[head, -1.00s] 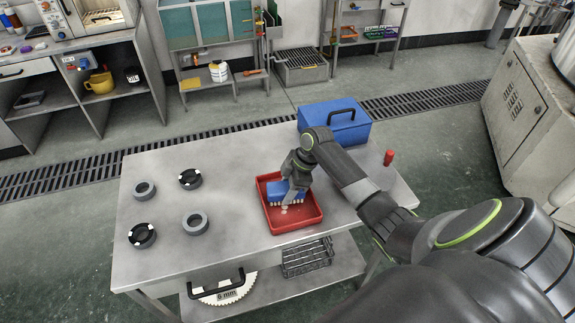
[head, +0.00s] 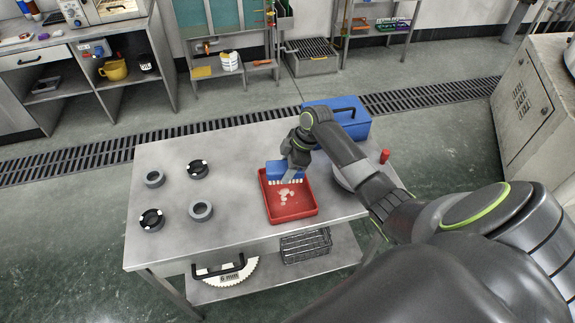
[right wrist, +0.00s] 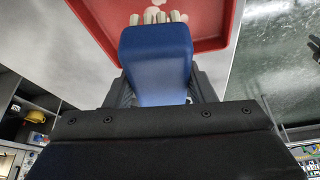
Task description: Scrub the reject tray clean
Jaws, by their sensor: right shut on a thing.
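The red reject tray (head: 291,213) sits on the steel table, with pale smears (head: 288,194) on its floor. My right gripper (head: 290,161) is shut on a blue scrub brush (head: 284,172) with pale bristle tufts along its lower edge. The brush is at the tray's far end, over or against the far rim; I cannot tell if the bristles touch the tray. In the right wrist view the blue brush (right wrist: 157,62) is between the jaws, its tufts toward the red tray (right wrist: 213,30). My left gripper is not in view.
The steel table (head: 235,170) carries several dark and grey rings (head: 201,211) on the left. A blue toolbox (head: 349,125) with a black handle stands behind my right arm. A small red cylinder (head: 385,156) stands at the right edge. The table between rings and tray is clear.

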